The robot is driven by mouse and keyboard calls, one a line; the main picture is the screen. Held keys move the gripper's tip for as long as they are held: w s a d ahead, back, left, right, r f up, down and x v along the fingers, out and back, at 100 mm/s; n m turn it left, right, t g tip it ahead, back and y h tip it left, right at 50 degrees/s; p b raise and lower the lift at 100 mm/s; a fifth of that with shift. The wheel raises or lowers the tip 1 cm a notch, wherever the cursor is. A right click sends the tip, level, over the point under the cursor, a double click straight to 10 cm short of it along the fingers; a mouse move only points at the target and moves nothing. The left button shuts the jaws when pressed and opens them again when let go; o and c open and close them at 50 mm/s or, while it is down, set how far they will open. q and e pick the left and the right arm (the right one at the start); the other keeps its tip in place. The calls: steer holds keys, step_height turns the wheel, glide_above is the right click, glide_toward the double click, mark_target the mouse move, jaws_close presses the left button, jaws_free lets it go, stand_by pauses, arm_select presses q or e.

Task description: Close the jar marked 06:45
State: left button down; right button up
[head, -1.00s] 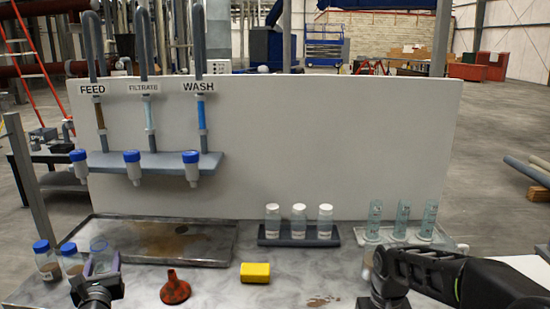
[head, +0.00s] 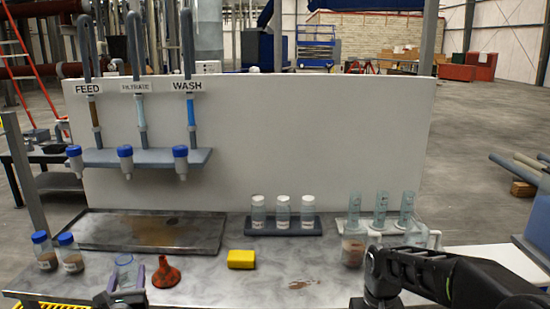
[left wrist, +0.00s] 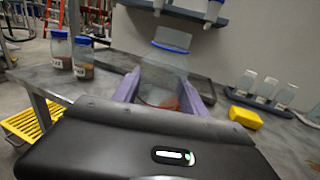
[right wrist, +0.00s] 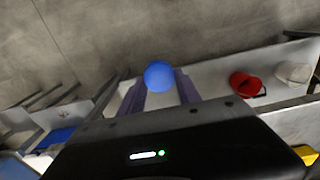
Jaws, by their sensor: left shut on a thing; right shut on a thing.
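My left gripper (head: 124,286) is shut on a clear open jar (head: 125,268), held upright near the table's front edge. In the left wrist view, the purple fingers clasp the jar (left wrist: 165,82) on both sides; I cannot read a mark on it. My right gripper (right wrist: 160,88) is shut on a round blue lid (right wrist: 159,75), seen in the right wrist view. In the head view the right gripper itself is hidden; only my right arm shows. Two blue-capped jars (head: 45,252) (head: 70,254) with brown contents stand at the left; their labels are too small to read.
A red funnel (head: 166,271) stands just right of the held jar, then a yellow sponge (head: 241,259). A stained tray (head: 215,243) lies behind. A rack (head: 262,229) of white-capped bottles, glass cylinders (head: 381,210) and a beaker with brown contents (head: 353,250) stand further right.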

arm_select(q)
steer(key=s+d+f+m+h, duration=0.1)
steer(key=d+f+h, duration=0.1)
steer(key=d, duration=0.8)
steer(key=s+d+f+m+h, duration=0.1)
steer(key=d+f+m+h, duration=0.1)
steer(key=d, duration=0.7)
steer(key=shift+s+d+f+t+h, duration=0.3)
steer(key=shift+d+f+t+h, duration=0.1)
steer(key=shift+f+h, duration=0.25)
steer(key=s+d+f+m+g+h, duration=0.2)
steer(key=s+d+f+m+h, duration=0.1)
steer(key=d, duration=0.4)
steer(key=s+d+f+m+g+h, duration=0.2)
steer(key=s+d+f+m+h, duration=0.1)
steer(key=s+d+m+h, duration=0.2)
steer(key=s+d+h, duration=0.2)
steer(key=d+h, duration=0.1)
steer(key=shift+s+d+f, duration=0.2)
steer(key=shift+s+f, duration=0.1)
steer(key=shift+f, duration=0.1)
steer(key=shift+h, duration=0.25)
arm_select(e)
steer(key=shift+w+a, duration=0.1)
steer(key=shift+a, duration=0.05)
